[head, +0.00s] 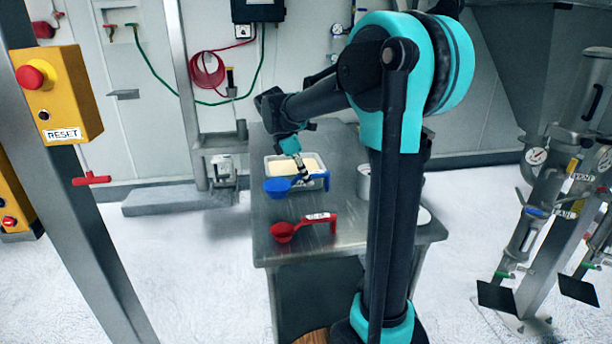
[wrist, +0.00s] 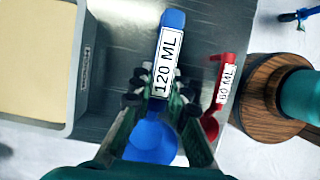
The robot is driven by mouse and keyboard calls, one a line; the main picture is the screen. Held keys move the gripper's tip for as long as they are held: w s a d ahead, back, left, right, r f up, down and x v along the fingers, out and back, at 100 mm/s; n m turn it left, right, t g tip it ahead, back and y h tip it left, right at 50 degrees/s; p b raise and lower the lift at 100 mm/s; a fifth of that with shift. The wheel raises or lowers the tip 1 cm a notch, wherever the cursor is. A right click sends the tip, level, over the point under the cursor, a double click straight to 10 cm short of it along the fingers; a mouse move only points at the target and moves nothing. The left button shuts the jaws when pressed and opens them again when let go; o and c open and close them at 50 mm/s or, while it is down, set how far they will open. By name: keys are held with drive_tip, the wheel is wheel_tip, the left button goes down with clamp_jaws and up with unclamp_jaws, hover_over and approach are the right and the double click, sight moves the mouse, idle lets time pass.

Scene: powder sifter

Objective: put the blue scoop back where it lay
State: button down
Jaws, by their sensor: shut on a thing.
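The blue scoop (head: 276,185) shows in the head view over the steel table, in front of the tray of pale powder. In the wrist view its handle (wrist: 170,35) carries a "120 ML" label and its bowl lies below, partly hidden by the fingers. My gripper (head: 304,177) is shut on the scoop's handle; its fingers also show in the wrist view (wrist: 162,105). I cannot tell whether the scoop touches the table.
A red scoop (head: 284,232), labelled "60 ML" in the wrist view (wrist: 216,105), lies nearer the front of the steel table (head: 268,250). The powder tray (head: 316,158) stands behind the blue scoop. A pale round container (head: 364,180) stands right, partly behind my arm.

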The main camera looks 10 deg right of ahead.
drive_tip(key=shift+f, duration=3)
drive_tip(key=shift+f, duration=0.65)
drive_tip(key=c, duration=1.4)
unclamp_jaws()
